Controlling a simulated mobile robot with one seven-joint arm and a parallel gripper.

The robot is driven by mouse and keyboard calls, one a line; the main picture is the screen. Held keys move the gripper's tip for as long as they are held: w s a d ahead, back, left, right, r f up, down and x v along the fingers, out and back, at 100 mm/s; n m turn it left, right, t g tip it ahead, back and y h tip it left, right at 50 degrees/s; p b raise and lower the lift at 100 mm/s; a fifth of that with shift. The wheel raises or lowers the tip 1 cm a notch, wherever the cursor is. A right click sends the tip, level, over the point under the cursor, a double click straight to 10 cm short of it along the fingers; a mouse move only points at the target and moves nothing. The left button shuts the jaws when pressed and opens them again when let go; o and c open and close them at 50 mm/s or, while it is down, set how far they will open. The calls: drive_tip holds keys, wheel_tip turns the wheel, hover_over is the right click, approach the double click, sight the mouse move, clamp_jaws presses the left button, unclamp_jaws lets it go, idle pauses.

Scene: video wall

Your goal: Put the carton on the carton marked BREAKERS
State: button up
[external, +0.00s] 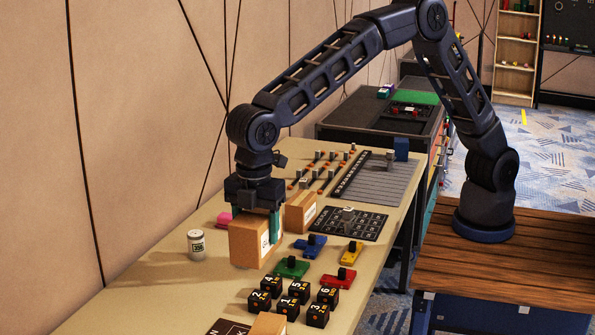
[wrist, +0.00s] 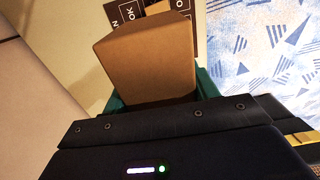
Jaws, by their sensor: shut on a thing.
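A brown carton (external: 248,243) with a white label on one side is between the green fingers of my gripper (external: 257,222). It fills the middle of the wrist view (wrist: 150,60), with a green finger on either side. Whether it touches the table or hangs just above it is hard to tell. A second carton (external: 300,213) with a pale label stands on the table behind it. A third carton (external: 268,325) shows at the bottom edge, cut off by the frame. No carton's label is readable, so I cannot tell which is marked BREAKERS.
Several black numbered cubes (external: 289,305) stand in front of the held carton. Green, blue and yellow switch blocks (external: 291,268) lie to its right. A white can (external: 196,244) and a pink object (external: 224,218) are to its left. A dark lettered board (wrist: 180,25) lies beyond it.

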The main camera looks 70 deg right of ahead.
drive_tip(key=shift+s+a, duration=0.15)
drive_tip(key=shift+s, duration=0.25)
drive_tip(key=shift+s+f, duration=0.15)
drive_tip(key=shift+f, duration=0.15)
wheel_tip(320, 180, down, 19)
drive_tip(key=o, duration=1.2)
drive_tip(key=shift+f, duration=0.15)
wheel_tip(320, 180, up, 12)
drive_tip(key=shift+r, duration=0.15)
